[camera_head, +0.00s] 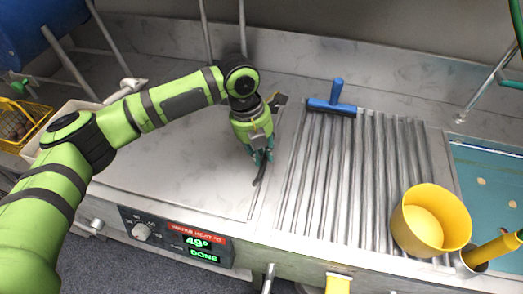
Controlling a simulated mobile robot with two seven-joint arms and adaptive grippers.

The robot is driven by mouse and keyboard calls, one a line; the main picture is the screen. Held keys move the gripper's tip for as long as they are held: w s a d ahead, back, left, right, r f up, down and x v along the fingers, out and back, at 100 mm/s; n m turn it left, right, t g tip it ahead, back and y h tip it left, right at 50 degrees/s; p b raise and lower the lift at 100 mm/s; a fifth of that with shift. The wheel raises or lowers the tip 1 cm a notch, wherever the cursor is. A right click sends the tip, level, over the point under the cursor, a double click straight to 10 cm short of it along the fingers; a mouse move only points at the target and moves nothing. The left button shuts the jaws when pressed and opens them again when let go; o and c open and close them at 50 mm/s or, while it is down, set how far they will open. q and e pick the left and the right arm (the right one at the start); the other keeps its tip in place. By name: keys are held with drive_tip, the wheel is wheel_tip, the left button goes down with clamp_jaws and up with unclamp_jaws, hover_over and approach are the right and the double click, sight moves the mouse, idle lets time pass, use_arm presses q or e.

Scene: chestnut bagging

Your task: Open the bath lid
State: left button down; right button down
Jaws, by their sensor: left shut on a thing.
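The bath lid (165,160) is a flat grey metal panel on the left part of the counter. It appears to lie flat and closed. My left gripper (261,160) points down at the lid's right edge and is shut on a dark curved handle (261,178) there. The fingers hide part of the handle. My right gripper is not in view.
A ribbed drain board (340,170) lies to the right with a blue squeegee (333,100) and a yellow tub (430,220). A control panel (175,238) on the front reads 49° and DONE. A yellow basket (22,125) stands far left.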

use_arm(q)
drive_tip(key=shift+r, duration=0.35)
drive_tip(key=w+a+r+h+p, duration=0.1)
drive_tip(key=a+r+h+p, duration=0.2)
drive_tip(key=r, duration=0.8)
drive_tip(key=w+a+r+g+h+p, duration=0.1)
drive_tip(key=a+r+h+p, duration=0.3)
drive_tip(key=a+r, duration=0.4)
wheel_tip(320, 180, up, 4)
drive_tip(key=shift+a+p, duration=0.2)
drive_tip(key=shift+p, duration=0.7)
